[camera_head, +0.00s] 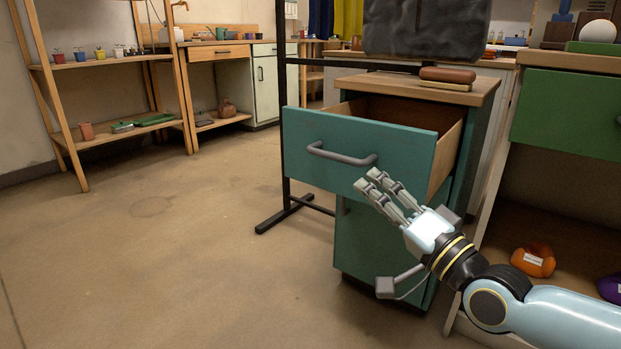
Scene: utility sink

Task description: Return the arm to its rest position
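My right arm (560,312) comes in from the lower right, and its gripper (368,180) points up and left in front of the teal cabinet. Its two fingers look slightly apart with nothing between them, so it appears open and empty. The fingertips are just below and right of the grey drawer handle (340,155) in the picture; I cannot tell whether they touch the drawer front. The teal drawer (300,130) is pulled out and its inside is partly visible. My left gripper is not in view.
A brown-topped brush or block (447,76) lies on the cabinet top (480,90). A black stand foot (290,213) is left of the cabinet. A green drawer unit (565,112) is at the right, with an orange item (533,261) below. Floor (170,260) at left is clear.

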